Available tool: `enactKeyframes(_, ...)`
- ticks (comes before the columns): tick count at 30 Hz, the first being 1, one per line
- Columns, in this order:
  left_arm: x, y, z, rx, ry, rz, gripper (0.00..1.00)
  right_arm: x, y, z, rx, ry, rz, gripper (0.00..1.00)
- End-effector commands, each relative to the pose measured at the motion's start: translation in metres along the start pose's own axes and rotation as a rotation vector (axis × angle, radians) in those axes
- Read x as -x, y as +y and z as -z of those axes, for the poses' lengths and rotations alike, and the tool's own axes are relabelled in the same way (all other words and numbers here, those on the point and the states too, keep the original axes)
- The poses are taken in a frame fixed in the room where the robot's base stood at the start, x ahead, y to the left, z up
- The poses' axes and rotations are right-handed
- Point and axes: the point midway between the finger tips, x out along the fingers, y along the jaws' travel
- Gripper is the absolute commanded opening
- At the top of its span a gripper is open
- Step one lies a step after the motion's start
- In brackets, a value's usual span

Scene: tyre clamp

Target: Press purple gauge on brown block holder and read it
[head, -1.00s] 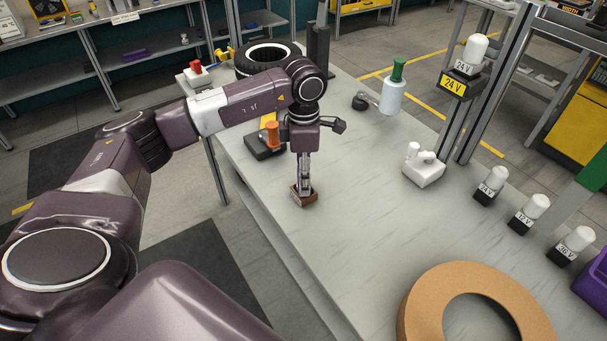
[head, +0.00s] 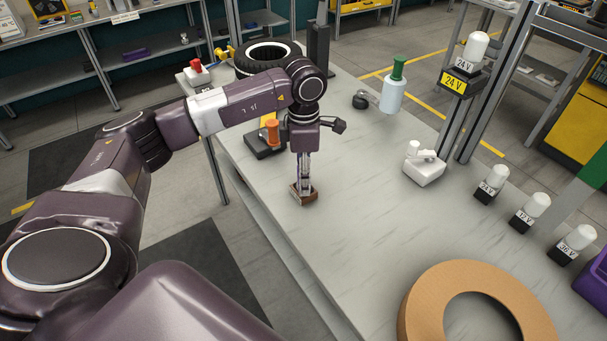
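The brown block holder (head: 304,196) is a small brown block on the table near its left edge. My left gripper (head: 304,185) points straight down at it, with its fingertips at or just above the block's top. The fingers look close together with something pale and narrow between them. I cannot tell whether this is the gauge, or whether the fingers are shut. No purple gauge can be made out clearly; the fingers hide the top of the block. My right gripper is not in view.
A black base with an orange knob (head: 271,131) stands close behind my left gripper. A tyre (head: 265,57), a green-capped bottle (head: 393,92), a white device (head: 424,166) and a tan ring (head: 441,281) stand around. Several voltage-marked lamps line the right. The middle table is clear.

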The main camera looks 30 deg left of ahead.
Motion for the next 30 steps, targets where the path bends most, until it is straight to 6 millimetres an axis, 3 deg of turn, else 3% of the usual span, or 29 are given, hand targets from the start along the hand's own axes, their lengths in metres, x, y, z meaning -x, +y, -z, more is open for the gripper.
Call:
enactKeyframes(24,-0.0051,-0.0029,0.0011,-0.002,0.007,0.008,0.28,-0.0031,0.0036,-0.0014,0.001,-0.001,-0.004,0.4)
enactKeyframes(30,0.002,-0.0029,0.0011,-0.003,0.007,0.008,0.28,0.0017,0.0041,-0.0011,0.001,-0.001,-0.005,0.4)
